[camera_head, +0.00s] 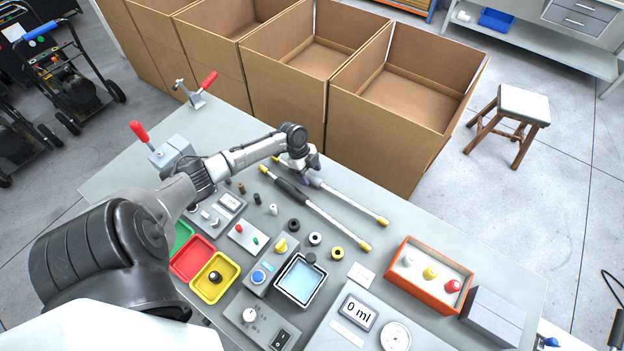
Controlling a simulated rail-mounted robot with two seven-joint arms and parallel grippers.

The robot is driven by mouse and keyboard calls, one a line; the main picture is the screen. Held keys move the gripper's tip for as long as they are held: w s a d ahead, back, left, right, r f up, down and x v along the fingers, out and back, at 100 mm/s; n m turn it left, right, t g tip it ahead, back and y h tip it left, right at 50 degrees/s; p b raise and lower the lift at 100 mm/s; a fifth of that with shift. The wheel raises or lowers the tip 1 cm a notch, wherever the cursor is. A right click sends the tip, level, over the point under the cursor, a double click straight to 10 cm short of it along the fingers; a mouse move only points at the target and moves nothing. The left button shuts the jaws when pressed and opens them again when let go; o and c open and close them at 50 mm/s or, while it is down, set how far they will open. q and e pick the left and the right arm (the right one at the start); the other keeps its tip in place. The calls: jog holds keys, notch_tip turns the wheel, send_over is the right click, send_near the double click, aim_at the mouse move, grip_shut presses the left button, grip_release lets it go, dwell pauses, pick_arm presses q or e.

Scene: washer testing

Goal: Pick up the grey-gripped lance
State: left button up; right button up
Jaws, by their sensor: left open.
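Two lances with yellow end pieces lie side by side on the grey workbench. The farther one, the grey-gripped lance (347,203), has its grip mostly hidden beneath my left gripper. The nearer one, the black-gripped lance (318,212), lies in front, roughly parallel. My left gripper (312,177) is open, low over the grip part of the farther lance. I cannot tell whether its fingers straddle or touch the grip. My right gripper is not in view.
Open cardboard boxes (398,139) stand behind the workbench (424,232). Nozzle rings (315,239), a water basin (300,283), coloured trays (213,277) and an orange tray (411,283) sit in front of the lances. Red-handled clamps (197,97) stand at the far left. A stool (522,104) is at right.

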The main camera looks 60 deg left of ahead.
pick_arm(q)
jog(key=shift+x, duration=0.95)
jog(key=shift+c, duration=0.4)
grip_shut()
jog(key=shift+r, duration=0.15)
